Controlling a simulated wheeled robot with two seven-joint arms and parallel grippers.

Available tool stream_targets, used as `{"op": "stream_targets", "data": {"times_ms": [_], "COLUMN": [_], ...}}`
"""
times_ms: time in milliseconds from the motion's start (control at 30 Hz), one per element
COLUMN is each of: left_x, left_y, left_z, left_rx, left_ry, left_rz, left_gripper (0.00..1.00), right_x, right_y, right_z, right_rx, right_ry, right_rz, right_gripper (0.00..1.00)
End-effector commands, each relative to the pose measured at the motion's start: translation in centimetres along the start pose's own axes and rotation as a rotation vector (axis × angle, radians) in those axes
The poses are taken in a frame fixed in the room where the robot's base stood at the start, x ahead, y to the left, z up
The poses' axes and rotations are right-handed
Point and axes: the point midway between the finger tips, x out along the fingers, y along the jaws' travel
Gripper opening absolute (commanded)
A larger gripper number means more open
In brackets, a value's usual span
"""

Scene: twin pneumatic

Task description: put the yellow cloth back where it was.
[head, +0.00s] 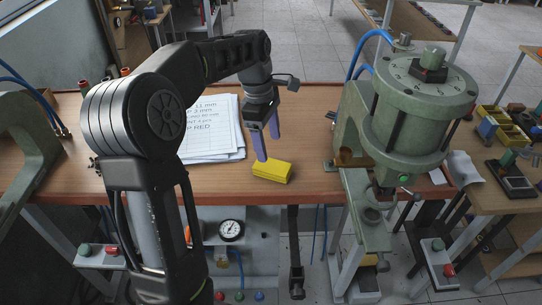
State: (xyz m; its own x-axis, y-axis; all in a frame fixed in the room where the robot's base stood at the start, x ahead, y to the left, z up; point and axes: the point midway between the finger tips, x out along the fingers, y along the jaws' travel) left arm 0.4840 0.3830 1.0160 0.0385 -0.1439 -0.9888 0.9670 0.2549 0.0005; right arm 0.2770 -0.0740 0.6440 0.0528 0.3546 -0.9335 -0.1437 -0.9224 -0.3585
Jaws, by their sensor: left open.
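The yellow cloth (272,171) looks like a small folded block. It lies on the wooden bench top (222,184) near its front edge, to the right of the papers. My left gripper (269,149) reaches down from above, with its purple fingers apart. One fingertip is right at the cloth's back left edge; I cannot tell whether it touches. The other fingertip shows higher in the picture, behind the cloth. Nothing is seen between the fingers. My right gripper is not in view.
A stack of written papers (213,130) lies left of the cloth. A large green pneumatic press (420,110) stands at the bench's right end, and part of another green machine (22,150) is at the left. The bench between cloth and press is clear. A gauge (231,230) sits below.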

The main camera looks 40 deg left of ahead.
Motion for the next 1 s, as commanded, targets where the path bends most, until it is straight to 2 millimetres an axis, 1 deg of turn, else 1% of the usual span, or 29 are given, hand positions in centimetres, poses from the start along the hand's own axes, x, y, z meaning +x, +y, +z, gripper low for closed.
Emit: {"op": "stream_targets", "data": {"times_ms": [33,100,200,300,1000], "left_x": [-1.1,-2.3,-3.5,-4.1,-4.2], "left_y": [0.1,0.1,0.0,0.0,0.0], "left_z": [0.0,0.1,0.0,0.0,0.0], "left_rx": [0.001,0.001,0.0,0.0,0.0], "left_ry": [0.0,0.0,0.0,0.0,0.0], "left_rz": [0.004,0.003,0.002,0.0,-0.001], "left_gripper": [0.71,0.71,0.71,0.71,0.71], "right_x": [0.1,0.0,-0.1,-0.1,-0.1], "right_y": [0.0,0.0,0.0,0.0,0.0], "right_z": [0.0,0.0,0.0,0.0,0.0], "right_rx": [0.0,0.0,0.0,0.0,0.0], "right_ry": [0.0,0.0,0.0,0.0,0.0], "right_rz": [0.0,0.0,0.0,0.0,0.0], "right_gripper": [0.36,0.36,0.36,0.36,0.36]}}
